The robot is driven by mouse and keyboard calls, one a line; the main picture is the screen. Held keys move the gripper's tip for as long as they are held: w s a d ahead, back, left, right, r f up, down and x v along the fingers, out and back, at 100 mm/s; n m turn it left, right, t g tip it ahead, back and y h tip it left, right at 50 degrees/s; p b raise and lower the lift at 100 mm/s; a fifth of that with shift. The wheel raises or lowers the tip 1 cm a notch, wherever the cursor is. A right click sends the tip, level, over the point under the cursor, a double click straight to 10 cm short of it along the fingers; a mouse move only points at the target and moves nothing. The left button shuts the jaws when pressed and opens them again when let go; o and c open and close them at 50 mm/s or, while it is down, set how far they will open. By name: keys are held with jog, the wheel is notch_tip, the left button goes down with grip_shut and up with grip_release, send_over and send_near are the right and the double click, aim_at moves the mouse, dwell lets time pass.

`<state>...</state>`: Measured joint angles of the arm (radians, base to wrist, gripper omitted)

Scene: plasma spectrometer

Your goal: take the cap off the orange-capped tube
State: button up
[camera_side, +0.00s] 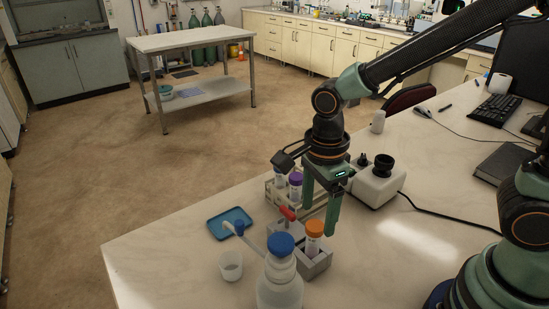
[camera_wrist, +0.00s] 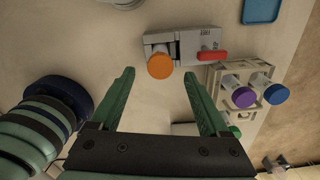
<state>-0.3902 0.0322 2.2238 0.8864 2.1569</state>
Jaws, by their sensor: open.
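The orange-capped tube (camera_side: 313,238) stands upright in a grey block holder (camera_side: 317,265) on the bench. Its orange cap (camera_wrist: 160,66) is on the tube in the wrist view. My gripper (camera_side: 319,218) is open and empty, with its green fingers pointing down behind the tube in the side view. In the wrist view my fingertips (camera_wrist: 159,73) lie on either side of the cap's position in the picture, apart from it. I cannot tell the height between fingertips and cap.
A blue-capped bottle (camera_side: 280,270), a small cup (camera_side: 231,265), a blue tray (camera_side: 230,223) and a white device (camera_side: 378,183) stand around.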

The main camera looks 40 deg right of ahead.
aim_at(315, 228)
jog(key=shift+f, duration=1.15)
grip_shut()
